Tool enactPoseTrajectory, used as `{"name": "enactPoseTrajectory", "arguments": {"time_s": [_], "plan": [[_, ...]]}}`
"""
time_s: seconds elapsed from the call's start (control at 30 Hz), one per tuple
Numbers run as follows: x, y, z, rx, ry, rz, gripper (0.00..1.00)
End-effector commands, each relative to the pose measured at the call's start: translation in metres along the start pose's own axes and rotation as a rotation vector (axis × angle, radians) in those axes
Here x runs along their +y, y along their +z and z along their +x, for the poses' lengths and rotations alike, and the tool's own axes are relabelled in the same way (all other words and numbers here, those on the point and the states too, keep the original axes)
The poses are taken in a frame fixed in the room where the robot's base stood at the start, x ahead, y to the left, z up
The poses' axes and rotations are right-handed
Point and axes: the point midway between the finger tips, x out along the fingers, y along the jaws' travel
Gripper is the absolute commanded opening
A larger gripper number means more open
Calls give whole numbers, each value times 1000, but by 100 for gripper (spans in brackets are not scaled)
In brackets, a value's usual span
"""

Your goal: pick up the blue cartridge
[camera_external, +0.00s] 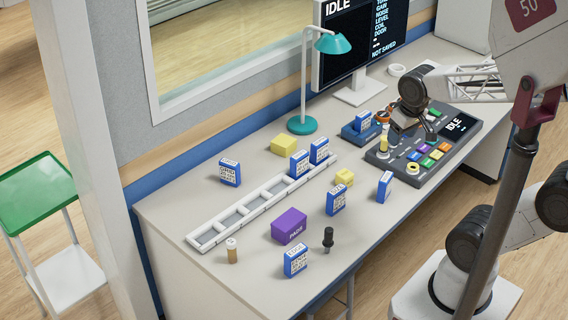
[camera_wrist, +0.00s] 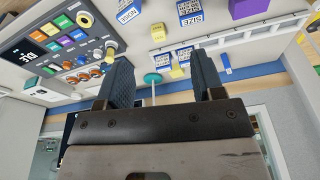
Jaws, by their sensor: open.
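Several blue cartridges with white printed labels stand on the desk, so which one the task means is not clear. In the external view one is in a blue holder (camera_external: 363,122) beside the console, two stand at the white rack, and others stand loose: far left (camera_external: 230,172), middle (camera_external: 336,199), right (camera_external: 385,186) and front (camera_external: 295,260). My gripper (camera_external: 405,130) is above the console's left part, partly hidden by my own wrist. In the wrist view my gripper (camera_wrist: 161,65) is open with nothing between its fingers; cartridges (camera_wrist: 128,11) and (camera_wrist: 190,12) lie beyond its tips.
A console (camera_external: 425,145) with coloured buttons lies under my gripper. A teal lamp (camera_external: 302,124) and a monitor (camera_external: 361,92) stand behind. A white rack (camera_external: 235,221), purple box (camera_external: 289,226), yellow blocks (camera_external: 284,145) and a black knobbed peg (camera_external: 328,240) occupy the desk.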

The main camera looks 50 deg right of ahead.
Motion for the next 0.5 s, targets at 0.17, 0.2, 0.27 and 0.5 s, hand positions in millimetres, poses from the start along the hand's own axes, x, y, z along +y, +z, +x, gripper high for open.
{"name": "enactPoseTrajectory", "arguments": {"time_s": [0.17,0.2,0.27,0.5], "plan": [[14,-22,42,-46,18,223,62],[19,-28,54,-56,23,284,62],[26,-35,72,-71,32,378,62],[58,-55,149,-126,76,761,62]]}}
